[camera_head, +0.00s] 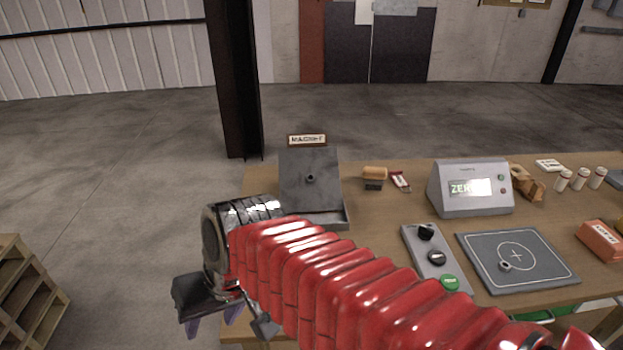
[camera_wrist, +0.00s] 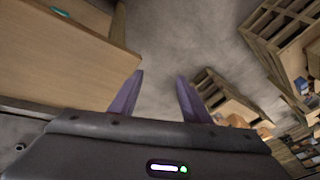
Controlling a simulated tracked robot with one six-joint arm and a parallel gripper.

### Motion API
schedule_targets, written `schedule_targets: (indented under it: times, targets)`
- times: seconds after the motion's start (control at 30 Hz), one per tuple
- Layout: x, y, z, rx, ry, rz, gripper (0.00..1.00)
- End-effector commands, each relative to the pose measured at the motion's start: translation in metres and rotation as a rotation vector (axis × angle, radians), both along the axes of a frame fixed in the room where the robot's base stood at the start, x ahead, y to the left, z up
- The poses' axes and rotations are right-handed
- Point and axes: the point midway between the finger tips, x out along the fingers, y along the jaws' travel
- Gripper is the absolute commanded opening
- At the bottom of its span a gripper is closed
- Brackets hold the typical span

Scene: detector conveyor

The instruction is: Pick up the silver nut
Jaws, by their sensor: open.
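My gripper (camera_head: 212,320) hangs low beyond the bench's left edge, far from both pieces. In the wrist view its purple fingers (camera_wrist: 160,80) are apart with only floor between them. No nut shows there.
The wooden bench (camera_head: 385,225) bears a display box reading "ZERO" (camera_head: 472,187), a button panel (camera_head: 434,262), a brush-like block (camera_head: 374,178), white vials (camera_head: 580,180) and a red box (camera_head: 600,240). Wooden shelving (camera_head: 30,295) stands at the left. Open floor lies between the shelving and bench.

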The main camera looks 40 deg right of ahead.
Motion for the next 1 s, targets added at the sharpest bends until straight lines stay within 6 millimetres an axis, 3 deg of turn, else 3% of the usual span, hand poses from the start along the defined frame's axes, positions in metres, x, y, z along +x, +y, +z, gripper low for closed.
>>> schedule_targets:
  times: [0.1,0.33,0.57,0.77,1.0]
  targets:
    - [0.009,0.008,-0.013,0.163,0.086,-0.115,0.43]
    - [0.038,0.02,-0.021,0.485,0.194,-0.336,0.43]
    - [0.084,0.008,-0.018,0.817,0.241,-0.573,0.43]
    - [0.129,-0.029,-0.013,1.108,0.225,-0.787,0.43]
    - [0.176,-0.112,-0.014,1.451,0.127,-1.055,0.43]
